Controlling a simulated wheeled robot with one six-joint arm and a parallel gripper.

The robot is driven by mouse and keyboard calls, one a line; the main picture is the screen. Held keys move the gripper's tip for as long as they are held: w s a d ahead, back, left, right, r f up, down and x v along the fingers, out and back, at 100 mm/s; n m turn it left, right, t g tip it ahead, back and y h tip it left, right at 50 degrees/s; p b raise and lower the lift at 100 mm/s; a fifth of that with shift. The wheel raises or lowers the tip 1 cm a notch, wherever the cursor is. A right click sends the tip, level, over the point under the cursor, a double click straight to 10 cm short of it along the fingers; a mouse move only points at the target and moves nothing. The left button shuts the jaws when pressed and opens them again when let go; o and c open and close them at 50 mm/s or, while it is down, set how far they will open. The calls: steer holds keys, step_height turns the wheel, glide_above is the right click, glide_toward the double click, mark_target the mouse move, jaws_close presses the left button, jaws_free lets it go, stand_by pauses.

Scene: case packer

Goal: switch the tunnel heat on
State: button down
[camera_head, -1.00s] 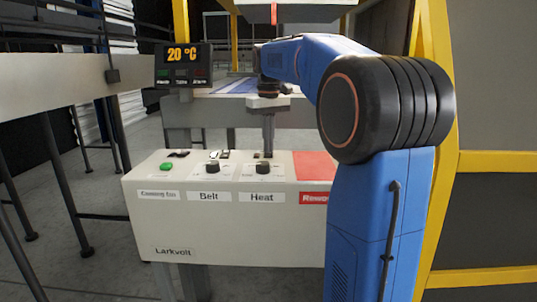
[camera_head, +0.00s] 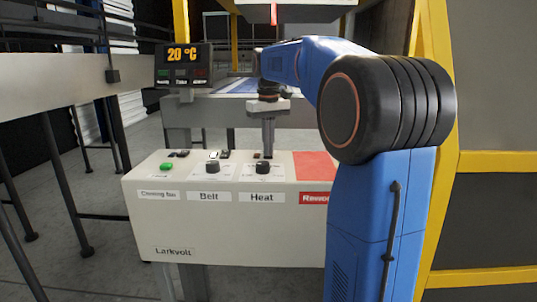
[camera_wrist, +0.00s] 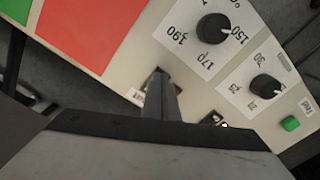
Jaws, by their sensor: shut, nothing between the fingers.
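The heat switch (camera_head: 258,156) is a small dark rocker behind the Heat dial (camera_head: 263,168) on the pale control box (camera_head: 220,230). The Heat dial shows in the wrist view (camera_wrist: 214,27) with numbers around 150 to 190. My gripper (camera_head: 268,154) points down, shut and empty, with its fingertips low over the box at the heat switch. In the wrist view the fingers (camera_wrist: 160,82) cover much of that switch; I cannot tell whether they touch it or which way it is tipped. A display (camera_head: 183,65) reads 20 °C; its small lower labels are hard to read.
The Belt dial (camera_head: 212,167) and its switch (camera_wrist: 213,118) are beside the Heat controls. A green button (camera_head: 166,167) is at the left end of the box. A red panel (camera_head: 314,166) lies to the right. A yellow frame (camera_head: 440,150) stands at far right.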

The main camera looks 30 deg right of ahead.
step_height(320, 180, up, 7)
stand_by(1.2)
steer(key=shift+f, duration=0.1)
